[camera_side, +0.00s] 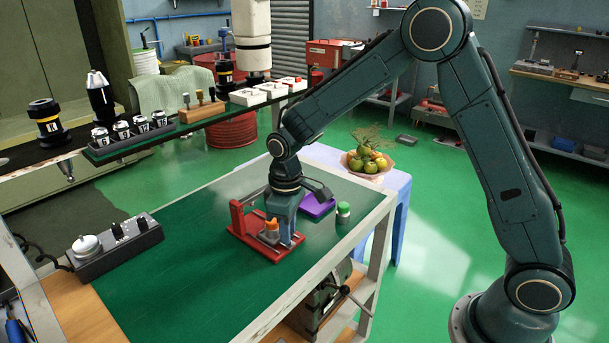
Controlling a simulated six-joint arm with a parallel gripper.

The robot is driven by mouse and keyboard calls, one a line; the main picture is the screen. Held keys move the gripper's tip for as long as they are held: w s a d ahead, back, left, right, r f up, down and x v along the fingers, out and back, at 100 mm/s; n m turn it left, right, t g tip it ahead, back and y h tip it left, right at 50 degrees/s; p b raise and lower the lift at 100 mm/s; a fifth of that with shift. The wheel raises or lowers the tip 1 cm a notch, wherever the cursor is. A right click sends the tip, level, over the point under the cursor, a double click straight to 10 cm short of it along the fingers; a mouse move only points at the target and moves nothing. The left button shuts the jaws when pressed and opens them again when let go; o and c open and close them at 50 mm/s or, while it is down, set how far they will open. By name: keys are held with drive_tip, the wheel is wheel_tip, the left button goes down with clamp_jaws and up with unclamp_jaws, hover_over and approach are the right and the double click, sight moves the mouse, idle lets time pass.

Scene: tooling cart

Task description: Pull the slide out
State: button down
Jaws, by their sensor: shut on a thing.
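A red fixture (262,247) sits on the green top of the cart, with a red frame standing at its left end. A small grey part with an orange top (271,229) stands on the fixture and looks like the slide's knob or clamp. My gripper (286,237) points down over the right half of the fixture, right beside the orange-topped part. Its jaws are shut on a part of the slide. The gripped part is mostly hidden by the jaws, and I cannot tell how far out the slide stands.
A purple block (317,206) and a green-capped white bottle (343,212) stand right of the fixture. A grey control box (114,246) is at the left. A shelf (190,126) with tool holders runs behind. The green top (190,290) is clear in front of the fixture.

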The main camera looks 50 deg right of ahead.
drive_tip(key=c, duration=1.3)
unclamp_jaws()
drive_tip(key=shift+o, duration=0.2)
drive_tip(key=shift+r, duration=0.1)
wheel_tip(320, 180, up, 14)
drive_tip(key=shift+f, duration=0.2)
